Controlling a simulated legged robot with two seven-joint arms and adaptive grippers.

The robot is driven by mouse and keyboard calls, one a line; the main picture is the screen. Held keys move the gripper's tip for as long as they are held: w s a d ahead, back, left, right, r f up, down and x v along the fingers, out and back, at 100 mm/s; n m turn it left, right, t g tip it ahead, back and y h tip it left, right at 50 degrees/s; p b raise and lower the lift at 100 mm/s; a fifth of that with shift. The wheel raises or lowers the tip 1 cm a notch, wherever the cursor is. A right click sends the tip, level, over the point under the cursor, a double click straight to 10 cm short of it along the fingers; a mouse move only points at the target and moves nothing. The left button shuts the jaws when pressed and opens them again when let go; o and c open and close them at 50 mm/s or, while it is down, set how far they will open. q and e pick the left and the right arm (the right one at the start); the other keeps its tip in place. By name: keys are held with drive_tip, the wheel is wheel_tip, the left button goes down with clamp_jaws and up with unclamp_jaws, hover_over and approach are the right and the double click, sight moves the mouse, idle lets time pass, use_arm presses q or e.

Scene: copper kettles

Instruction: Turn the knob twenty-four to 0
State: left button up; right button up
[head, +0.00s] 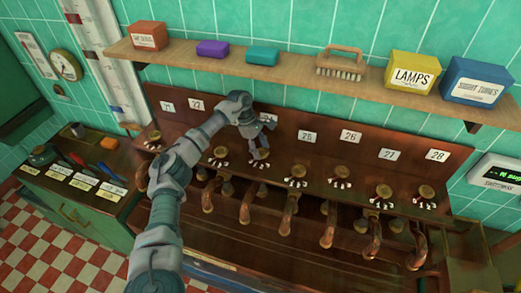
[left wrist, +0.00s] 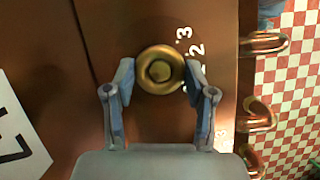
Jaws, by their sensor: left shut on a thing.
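Knob twenty-four (head: 260,155) is a round brass knob on the sloping brown wooden panel, below a white plate (head: 268,118) that my gripper partly hides. My left gripper (head: 258,143) reaches down onto this knob from above. In the left wrist view the brass knob (left wrist: 160,70) sits between the two blue-grey fingers of the gripper (left wrist: 160,80), one on each side, and the gripper is shut on it. White numerals (left wrist: 195,50) curve beside the knob; a 3 and a 2 are readable, others are partly covered by a finger. I cannot make out which mark the knob points to.
Similar knobs stand close on both sides, such as one (head: 220,153) to the left and one (head: 297,171) to the right. Copper spouts (head: 285,215) line the front. A wooden shelf (head: 240,60) with boxes and a brush (head: 341,65) hangs above.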

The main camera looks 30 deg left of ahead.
idle(0.4)
use_arm(q)
drive_tip(key=o, duration=1.2)
drive_tip(key=shift+c, duration=0.2)
drive_tip(key=shift+w+a, duration=0.15)
drive_tip(key=v, duration=0.7)
drive_tip(key=shift+a, duration=0.25)
